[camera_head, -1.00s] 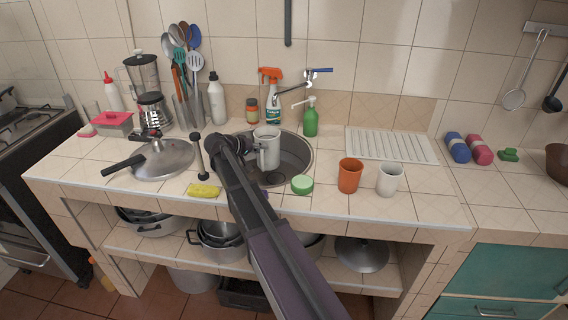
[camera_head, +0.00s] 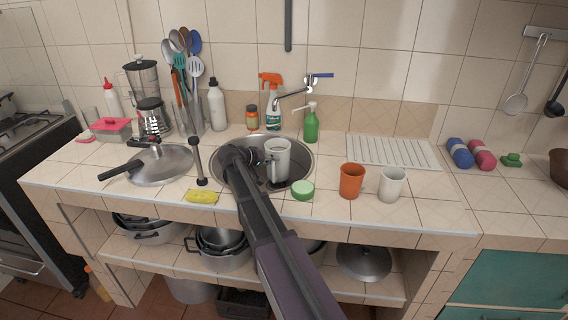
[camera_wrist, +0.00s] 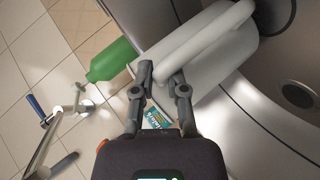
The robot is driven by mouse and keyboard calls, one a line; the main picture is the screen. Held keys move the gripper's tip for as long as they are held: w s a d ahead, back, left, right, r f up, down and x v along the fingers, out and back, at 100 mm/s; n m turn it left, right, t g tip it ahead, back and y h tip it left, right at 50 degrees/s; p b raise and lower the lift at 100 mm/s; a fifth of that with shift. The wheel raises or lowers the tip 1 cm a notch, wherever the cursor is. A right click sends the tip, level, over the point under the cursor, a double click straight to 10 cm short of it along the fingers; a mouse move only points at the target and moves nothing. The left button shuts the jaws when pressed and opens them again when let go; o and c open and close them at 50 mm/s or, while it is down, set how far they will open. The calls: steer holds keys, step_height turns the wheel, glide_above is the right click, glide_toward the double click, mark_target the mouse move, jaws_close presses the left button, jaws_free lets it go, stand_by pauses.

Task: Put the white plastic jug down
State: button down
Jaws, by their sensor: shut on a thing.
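The fingertips are partly hidden against the white surface. Whether the jug's base touches the sink floor cannot be told.
A green soap bottle (camera_head: 311,126) and a spray bottle (camera_head: 273,112) stand behind the sink, near the tap (camera_head: 300,92). A yellow sponge (camera_head: 202,196) lies left.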

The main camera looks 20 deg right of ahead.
steer(key=d, duration=0.1)
steer(key=s+d, duration=0.1)
steer(key=d, duration=0.2)
steer(key=shift+s+f, duration=0.25)
steer(key=shift+a+f+b, duration=0.15)
steer(key=shift+f+b, duration=0.25)
steer(key=shift+b, duration=0.2)
steer(key=shift+f, duration=0.15)
steer(key=c, duration=0.7)
jaws_free()
steer(key=shift+r, duration=0.25)
steer(key=shift+a+r, duration=0.15)
steer(key=shift+a, duration=0.1)
steer(key=p, duration=0.5)
glide_toward(282, 162)
steer(key=shift+s+a+r, duration=1.15)
steer(key=shift+s+r, duration=0.2)
steer(key=shift+s, duration=0.15)
